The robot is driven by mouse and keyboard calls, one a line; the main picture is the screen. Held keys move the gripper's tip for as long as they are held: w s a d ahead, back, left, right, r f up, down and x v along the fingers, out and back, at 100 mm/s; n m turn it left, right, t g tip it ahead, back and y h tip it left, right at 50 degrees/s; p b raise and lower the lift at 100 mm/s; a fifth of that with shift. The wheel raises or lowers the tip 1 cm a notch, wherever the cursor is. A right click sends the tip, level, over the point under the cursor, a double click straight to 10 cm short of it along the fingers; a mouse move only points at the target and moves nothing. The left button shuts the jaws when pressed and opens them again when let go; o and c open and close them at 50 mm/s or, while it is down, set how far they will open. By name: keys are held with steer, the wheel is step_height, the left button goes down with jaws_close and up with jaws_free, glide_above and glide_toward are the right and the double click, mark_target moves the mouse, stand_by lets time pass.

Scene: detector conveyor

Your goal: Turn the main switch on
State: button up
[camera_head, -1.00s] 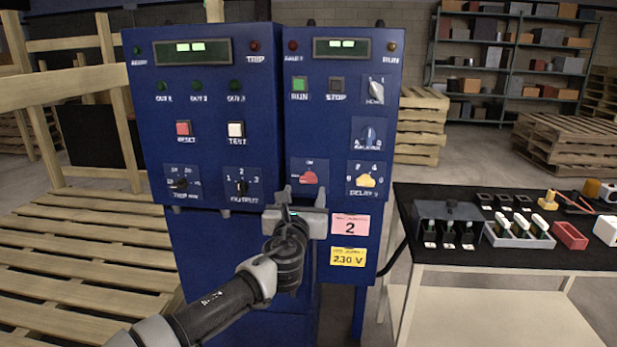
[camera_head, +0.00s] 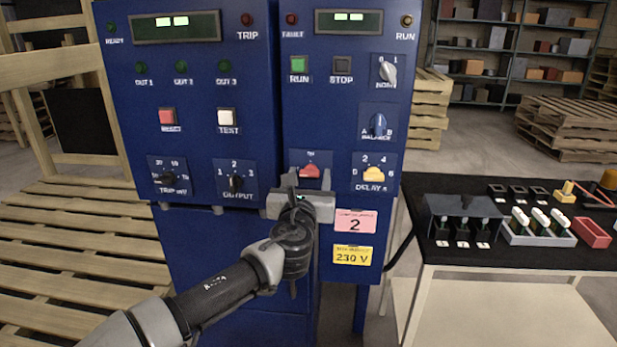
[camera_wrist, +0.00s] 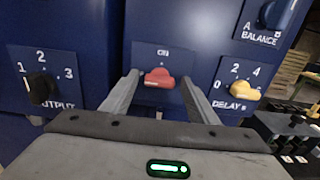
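The red switch knob (camera_head: 309,170) sits low on the right-hand blue cabinet, on a small plate with lettering above it. In the wrist view the red knob (camera_wrist: 159,78) lies across its plate, wider than tall, and the plate reads something like "ON" at the top. My gripper (camera_head: 306,180) is in front of this knob and partly hides it. In the wrist view my gripper (camera_wrist: 156,84) is open, with one finger to each side of the knob. There is a gap between each finger and the knob; the distance in depth is hard to tell.
The yellow DELAY knob (camera_wrist: 245,90) is close to the right of my right finger. The black OUTPUT knob (camera_wrist: 41,88) is to the left. A black-topped table (camera_head: 499,257) with small parts stands at the right. A wooden pallet (camera_head: 75,240) lies at the left.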

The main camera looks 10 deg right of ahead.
steer(key=c, duration=0.9)
steer(key=shift+m, duration=0.4)
steer(key=m+p, duration=0.1)
steer(key=m, duration=0.1)
steer(key=shift+r+m+p, duration=0.1)
steer(key=shift+m+p, duration=0.2)
steer(key=shift+m, duration=0.1)
steer(key=m+p, duration=0.1)
steer(key=m, duration=0.4)
steer(key=shift+p, duration=0.3)
steer(key=m+p, duration=0.1)
steer(key=m, duration=0.8)
steer(key=shift+p, duration=0.35)
steer(key=shift+m, duration=0.3)
